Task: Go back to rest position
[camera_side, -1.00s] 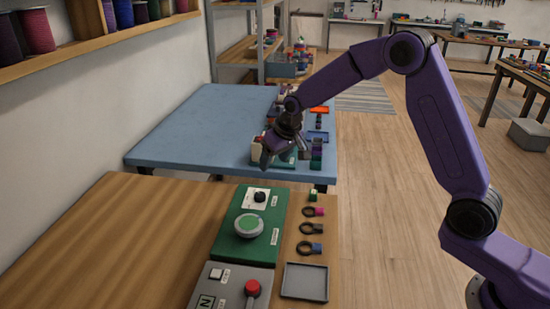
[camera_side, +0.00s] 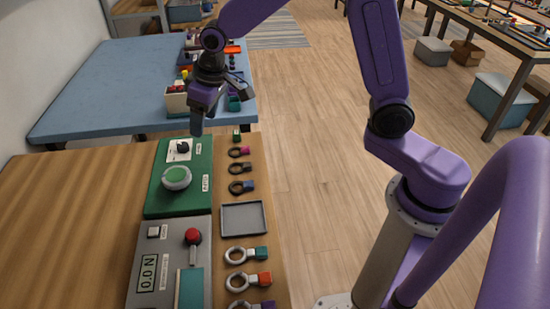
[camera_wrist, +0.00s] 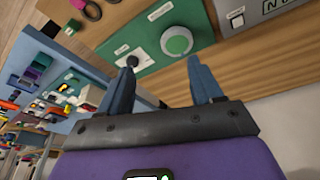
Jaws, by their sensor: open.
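My gripper (camera_side: 215,108) is open and empty in the side view. It hangs in the air over the gap between the blue table and the wooden bench, above the far end of the green panel. In the wrist view its two fingers (camera_wrist: 160,88) stand wide apart with nothing between them. The green panel (camera_side: 163,205) with a round green button (camera_side: 176,178) and a black knob (camera_side: 183,147) lies on the wooden bench; it also shows beyond the fingers in the wrist view (camera_wrist: 148,37).
The wooden bench (camera_side: 70,220) carries a grey control box (camera_side: 145,265) with a red-topped lever, a shallow grey tray (camera_side: 243,218) and several ring-handled pieces along its right edge. The blue table (camera_side: 95,85) holds a white bin (camera_side: 176,103) and small coloured parts. Open floor lies to the right.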

